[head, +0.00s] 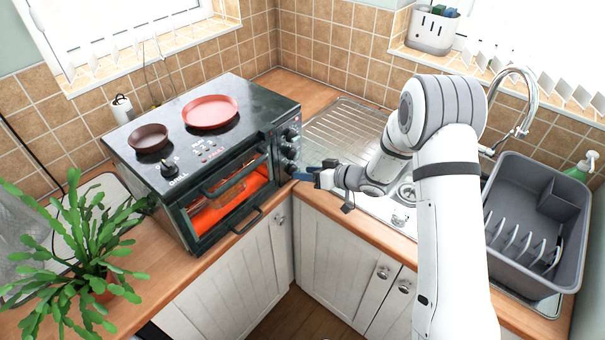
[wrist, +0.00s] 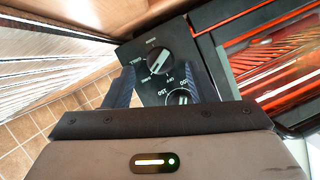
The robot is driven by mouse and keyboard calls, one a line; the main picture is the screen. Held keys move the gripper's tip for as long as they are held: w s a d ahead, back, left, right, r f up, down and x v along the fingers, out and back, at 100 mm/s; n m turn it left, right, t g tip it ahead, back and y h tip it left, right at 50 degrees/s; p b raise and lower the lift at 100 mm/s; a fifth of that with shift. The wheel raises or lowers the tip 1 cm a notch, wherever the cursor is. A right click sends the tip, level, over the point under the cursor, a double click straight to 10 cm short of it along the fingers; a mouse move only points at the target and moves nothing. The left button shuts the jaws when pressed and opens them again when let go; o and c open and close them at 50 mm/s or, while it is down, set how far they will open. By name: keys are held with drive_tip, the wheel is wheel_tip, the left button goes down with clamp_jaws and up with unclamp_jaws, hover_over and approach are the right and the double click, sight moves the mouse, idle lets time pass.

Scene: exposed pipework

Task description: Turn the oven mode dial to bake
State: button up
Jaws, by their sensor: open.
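The dark toaster oven (head: 190,180) stands on the left counter, with a column of round dials (head: 291,152) on its right front panel. In the wrist view a black dial (wrist: 158,62) with a pale pointer bar has small word labels around it, too small to read surely. A second dial with numbers (wrist: 180,97) lies nearer and is partly hidden by my gripper body. My gripper (wrist: 160,68) is open, with one dark finger on each side of the word-labelled dial. I cannot tell whether the fingers touch it. In the head view my gripper (head: 306,176) is beside the lower dials.
The glowing oven door (head: 235,192) and its handle are left of my gripper. Two pans, one red (head: 210,111) and one brown (head: 148,138), sit on the oven top. A plant (head: 75,245) stands at left. The sink and a grey dish rack (head: 535,215) are at right.

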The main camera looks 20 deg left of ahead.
drive_tip(key=b+v, duration=0.1)
drive_tip(key=v, duration=0.4)
drive_tip(key=shift+d, duration=0.2)
